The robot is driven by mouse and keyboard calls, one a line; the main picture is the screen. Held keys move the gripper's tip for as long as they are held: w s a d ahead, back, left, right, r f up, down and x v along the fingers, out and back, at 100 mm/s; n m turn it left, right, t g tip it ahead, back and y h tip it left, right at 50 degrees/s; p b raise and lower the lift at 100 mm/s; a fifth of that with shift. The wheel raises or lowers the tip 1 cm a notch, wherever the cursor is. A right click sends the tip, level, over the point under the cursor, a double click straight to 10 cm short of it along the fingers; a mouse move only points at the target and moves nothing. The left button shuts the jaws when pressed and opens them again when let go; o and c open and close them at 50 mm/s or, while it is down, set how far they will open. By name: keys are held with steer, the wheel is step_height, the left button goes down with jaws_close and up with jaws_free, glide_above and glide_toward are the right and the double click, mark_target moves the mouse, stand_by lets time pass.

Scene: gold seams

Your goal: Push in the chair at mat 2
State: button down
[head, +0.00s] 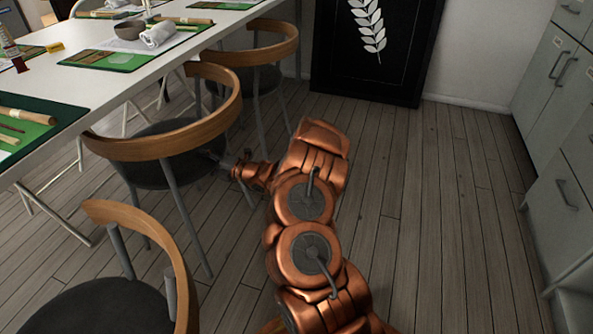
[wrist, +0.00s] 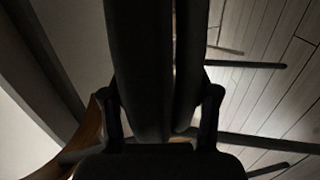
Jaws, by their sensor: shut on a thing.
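A chair with a curved wooden back (head: 165,138), dark round seat and grey metal legs stands at the long table in the middle left of the head view. Its seat is partly under the table edge. My gripper (head: 218,158) is low beside this chair, below the right part of its wooden back, and is shut on the chair. The exact part held is hard to make out. In the wrist view my dark gripper (wrist: 172,65) fills the middle, with part of the wooden back (wrist: 92,118) at left. No mat number is legible.
The white table (head: 95,85) holds green mats (head: 125,58), a bowl (head: 130,29) and a rolled towel (head: 158,34). One chair (head: 262,55) stands beyond, another (head: 110,300) nearer. Grey drawers (head: 560,120) stand right. The wood floor (head: 430,200) between is clear.

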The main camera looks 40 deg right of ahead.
steer(key=shift+s+a+f, duration=0.1)
steer(key=shift+s+f, duration=0.1)
steer(key=shift+f, duration=0.35)
steer(key=c, duration=0.6)
jaws_free()
steer(key=o, duration=0.3)
steer(key=shift+d+r, duration=0.2)
steer(key=shift+d, duration=0.05)
steer(key=shift+o, duration=0.3)
steer(key=shift+r, duration=0.15)
steer(key=shift+d+r, duration=0.1)
steer(key=shift+r, duration=0.05)
steer(key=p+v, duration=0.8)
steer(key=v, duration=0.4)
steer(key=shift+r, duration=0.1)
